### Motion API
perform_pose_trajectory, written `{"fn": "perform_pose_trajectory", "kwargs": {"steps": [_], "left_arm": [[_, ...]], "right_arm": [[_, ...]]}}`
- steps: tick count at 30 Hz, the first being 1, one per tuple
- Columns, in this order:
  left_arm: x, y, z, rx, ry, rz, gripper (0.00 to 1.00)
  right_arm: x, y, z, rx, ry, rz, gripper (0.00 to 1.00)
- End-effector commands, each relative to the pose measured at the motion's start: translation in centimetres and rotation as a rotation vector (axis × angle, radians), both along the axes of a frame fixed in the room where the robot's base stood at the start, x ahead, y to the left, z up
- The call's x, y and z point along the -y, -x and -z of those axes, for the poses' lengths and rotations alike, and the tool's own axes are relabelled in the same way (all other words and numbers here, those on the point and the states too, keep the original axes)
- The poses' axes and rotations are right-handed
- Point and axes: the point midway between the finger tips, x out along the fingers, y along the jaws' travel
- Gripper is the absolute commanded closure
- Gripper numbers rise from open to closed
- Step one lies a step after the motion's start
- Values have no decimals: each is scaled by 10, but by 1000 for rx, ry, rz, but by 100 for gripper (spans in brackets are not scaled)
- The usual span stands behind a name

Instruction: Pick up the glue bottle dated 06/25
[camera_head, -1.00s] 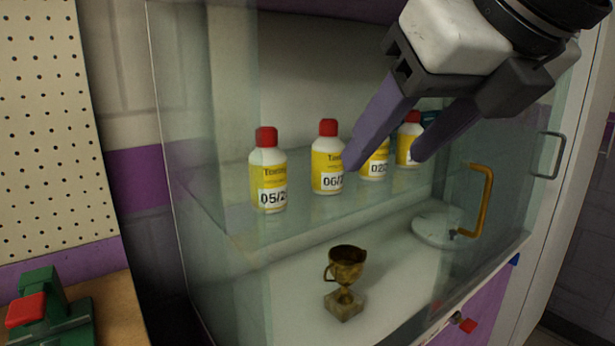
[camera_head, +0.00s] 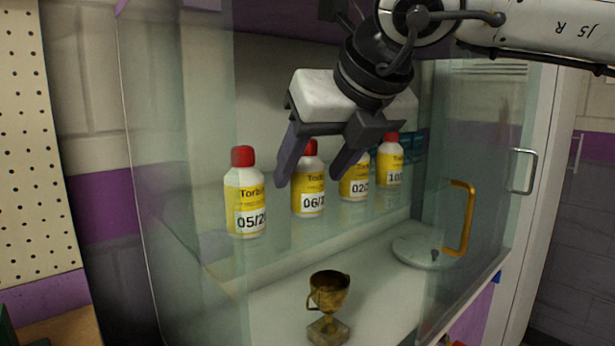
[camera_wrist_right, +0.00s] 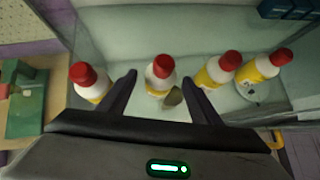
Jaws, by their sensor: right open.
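Several yellow and white glue bottles with red caps stand in a row on the glass shelf. The bottle labelled 06/2, its last digit hidden, (camera_head: 308,190) is second from the left. My right gripper (camera_head: 312,180) is open, with its fingers pointing down around the upper part of this bottle as seen from the head. In the right wrist view the bottle (camera_wrist_right: 159,75) stands between the two open fingers (camera_wrist_right: 163,90), apart from both. The bottle marked 05/2 (camera_head: 245,195) is to its left, and those marked 02/2 (camera_head: 355,184) and 10 (camera_head: 390,165) are to its right. My left gripper is not in view.
The bottles are inside a glass cabinet. A bronze trophy cup (camera_head: 328,300) stands on the level below. A round white disc (camera_head: 420,252) lies near the orange handle (camera_head: 468,215) on the glass. Blue boxes (camera_wrist_right: 290,9) stand at the back right.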

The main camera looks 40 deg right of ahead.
Motion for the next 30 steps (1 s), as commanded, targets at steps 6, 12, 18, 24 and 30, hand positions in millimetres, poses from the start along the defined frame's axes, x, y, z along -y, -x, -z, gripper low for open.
{"fn": "perform_pose_trajectory", "kwargs": {"steps": [6,12,18,24,30], "left_arm": [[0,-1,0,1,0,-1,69],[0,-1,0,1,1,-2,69],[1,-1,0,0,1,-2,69],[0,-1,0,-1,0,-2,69],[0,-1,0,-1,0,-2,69]], "right_arm": [[4,-21,15,-4,-1,0,42],[7,-40,33,-1,0,0,42],[8,-43,35,2,-1,0,42],[8,-43,35,1,-1,0,59],[8,-43,35,2,-1,0,88]]}}
